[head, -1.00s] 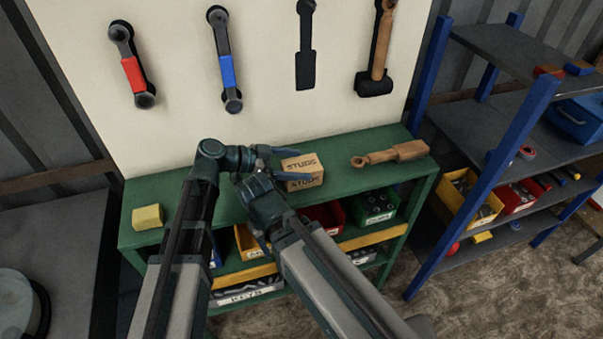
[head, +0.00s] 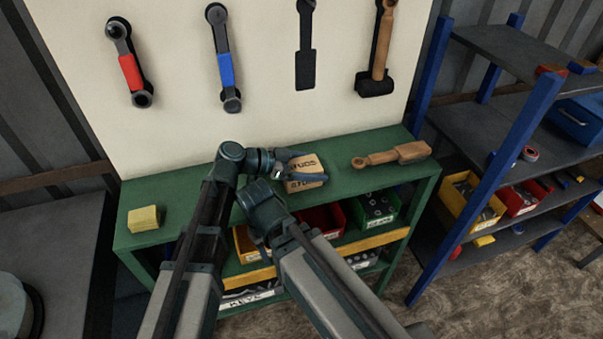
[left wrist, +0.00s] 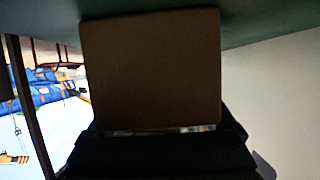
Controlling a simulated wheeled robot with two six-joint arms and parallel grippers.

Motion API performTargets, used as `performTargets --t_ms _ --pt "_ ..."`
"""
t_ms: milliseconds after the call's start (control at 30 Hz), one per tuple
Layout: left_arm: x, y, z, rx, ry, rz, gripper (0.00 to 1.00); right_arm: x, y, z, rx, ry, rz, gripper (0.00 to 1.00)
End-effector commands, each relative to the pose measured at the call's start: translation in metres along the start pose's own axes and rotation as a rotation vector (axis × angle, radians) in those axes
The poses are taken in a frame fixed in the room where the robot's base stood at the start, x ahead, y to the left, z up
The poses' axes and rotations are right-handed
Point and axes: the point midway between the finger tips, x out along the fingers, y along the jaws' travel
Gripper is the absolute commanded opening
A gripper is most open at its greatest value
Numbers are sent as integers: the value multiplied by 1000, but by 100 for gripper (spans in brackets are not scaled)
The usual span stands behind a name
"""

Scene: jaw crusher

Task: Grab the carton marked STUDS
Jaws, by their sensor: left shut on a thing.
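The carton marked STUDS (head: 308,164) is a small tan box on the green bench top (head: 345,184), right of centre in the head view. In the left wrist view the carton (left wrist: 150,70) fills the middle as a plain brown face close to the camera, with the green surface along the top. I cannot tell whether the carton is clear of the bench. My right arm comes up from the lower right; its fingertips are hidden.
A wooden mallet-like tool (head: 392,155) lies right of the carton, and a yellow block (head: 143,219) sits at the left end. Bins fill the shelf below. Tools hang on the pale board (head: 270,70) behind. A blue-framed shelf (head: 478,160) stands at right.

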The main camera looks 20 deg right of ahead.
Motion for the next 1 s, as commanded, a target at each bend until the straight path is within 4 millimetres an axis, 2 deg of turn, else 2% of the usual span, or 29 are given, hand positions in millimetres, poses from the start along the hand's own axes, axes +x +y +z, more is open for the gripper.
performTargets --t_ms 33,200,667,867,1000 --pt "0 0 0 0 0 0 28 0 0 0 0 0 0 50" --pt "0 0 0 0 0 0 0 0 0 0 0 0 0 50" --pt "-3 0 -7 0 1 0 0 -8 1 0 0 0 0 50" --pt "-11 0 -26 0 1 0 0 -27 3 2 0 0 0 50" --pt "-18 0 -44 0 1 0 0 -47 4 3 0 0 0 50"
